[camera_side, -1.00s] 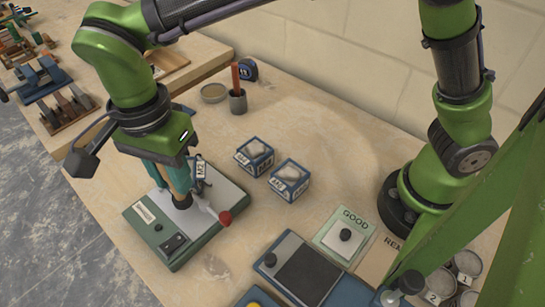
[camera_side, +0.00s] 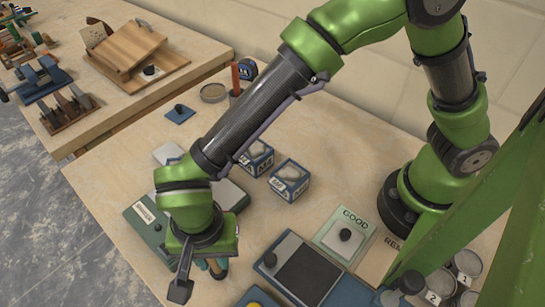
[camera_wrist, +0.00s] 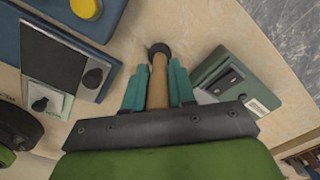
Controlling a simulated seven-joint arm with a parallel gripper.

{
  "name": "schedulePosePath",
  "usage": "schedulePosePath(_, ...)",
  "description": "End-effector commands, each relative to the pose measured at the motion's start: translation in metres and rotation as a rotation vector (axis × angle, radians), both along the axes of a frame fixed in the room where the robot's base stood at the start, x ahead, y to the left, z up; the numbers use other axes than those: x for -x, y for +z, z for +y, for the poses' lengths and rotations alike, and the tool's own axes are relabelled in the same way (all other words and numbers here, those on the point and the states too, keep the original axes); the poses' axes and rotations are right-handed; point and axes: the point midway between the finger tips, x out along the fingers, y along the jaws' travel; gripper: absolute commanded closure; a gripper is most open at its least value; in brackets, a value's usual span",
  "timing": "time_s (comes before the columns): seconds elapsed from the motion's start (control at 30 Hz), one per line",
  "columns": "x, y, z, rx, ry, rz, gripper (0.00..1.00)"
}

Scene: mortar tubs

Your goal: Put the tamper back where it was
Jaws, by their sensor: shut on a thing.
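My gripper (camera_wrist: 158,82) is shut on the tamper (camera_wrist: 159,72), its teal fingers on either side of a tan wooden handle. A dark round end of the tamper shows past the fingertips in the wrist view. I cannot tell whether the tamper touches the bench.
The green device (camera_side: 142,212) stands behind my gripper; it also shows in the wrist view (camera_wrist: 232,85). To the right is the blue device (camera_side: 268,262) with a dark pad, and the GOOD card (camera_side: 362,224). Two labelled blue boxes (camera_side: 291,192) stand farther back.

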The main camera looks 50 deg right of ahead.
Motion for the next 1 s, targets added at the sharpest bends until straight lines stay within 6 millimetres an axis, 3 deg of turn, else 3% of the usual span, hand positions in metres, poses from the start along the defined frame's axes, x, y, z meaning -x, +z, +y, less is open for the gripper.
schedulePosePath(0.47, -0.0002, -0.0114, 0.0, -0.001, -0.002, -0.001, 1.0)
schedulePosePath(0.5, -0.0002, -0.0112, -0.0001, 0.0, -0.002, 0.0, 0.69)
schedulePosePath(0.63, -0.0002, -0.011, -0.0002, 0.0, -0.002, 0.0, 0.5)
schedulePosePath(1.0, -0.0005, -0.0046, 0.0004, -0.002, -0.001, -0.002, 0.5)
